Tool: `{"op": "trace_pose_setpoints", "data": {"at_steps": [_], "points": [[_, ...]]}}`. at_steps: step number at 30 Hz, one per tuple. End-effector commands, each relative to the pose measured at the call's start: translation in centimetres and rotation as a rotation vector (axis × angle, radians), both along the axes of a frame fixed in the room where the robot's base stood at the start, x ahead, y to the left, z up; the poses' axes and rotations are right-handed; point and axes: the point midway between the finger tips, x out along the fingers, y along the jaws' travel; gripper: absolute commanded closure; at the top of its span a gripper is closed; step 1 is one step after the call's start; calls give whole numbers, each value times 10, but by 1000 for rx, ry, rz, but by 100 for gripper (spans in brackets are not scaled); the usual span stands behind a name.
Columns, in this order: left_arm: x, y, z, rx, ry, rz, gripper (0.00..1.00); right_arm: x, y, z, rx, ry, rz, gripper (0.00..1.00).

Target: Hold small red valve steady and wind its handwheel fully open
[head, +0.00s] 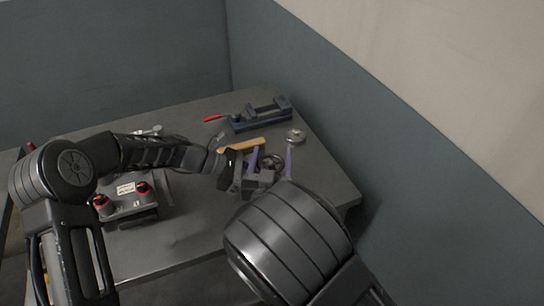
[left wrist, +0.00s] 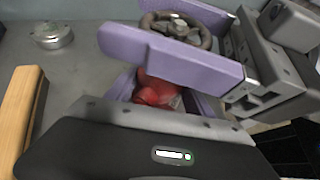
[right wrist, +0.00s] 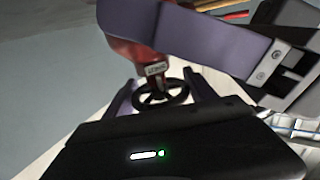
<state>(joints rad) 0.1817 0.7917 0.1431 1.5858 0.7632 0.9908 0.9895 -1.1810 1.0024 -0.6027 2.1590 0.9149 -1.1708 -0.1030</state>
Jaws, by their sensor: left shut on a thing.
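The small red valve shows in the left wrist view (left wrist: 153,92), its red body between my left gripper's purple fingers (left wrist: 163,98), which are shut on it. Its dark round handwheel (head: 272,162) faces my right gripper (head: 271,155). That gripper is open, one purple finger on each side of the wheel. I cannot tell whether the right fingers touch the rim. The head view mostly hides the red body.
A wooden handle (head: 242,146) lies just behind the grippers. A dark blue vise (head: 262,117) and a round metal piece (head: 296,136) are at the back. A grey box with red knobs (head: 128,206) stands at the left. The table's front middle (head: 190,228) is clear.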

Motion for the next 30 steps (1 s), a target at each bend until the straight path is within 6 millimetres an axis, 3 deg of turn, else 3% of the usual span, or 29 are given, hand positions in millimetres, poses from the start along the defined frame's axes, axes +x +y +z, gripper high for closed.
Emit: {"op": "trace_pose_setpoints", "data": {"at_steps": [15, 30], "points": [[0, 0, 0, 0, 0, -1, 62, 0, 0, 0, 0, 0, -1, 78], [0, 0, 0, 0, 0, -1, 62, 1, -1, 1, -3, -3, 91, 78]]}}
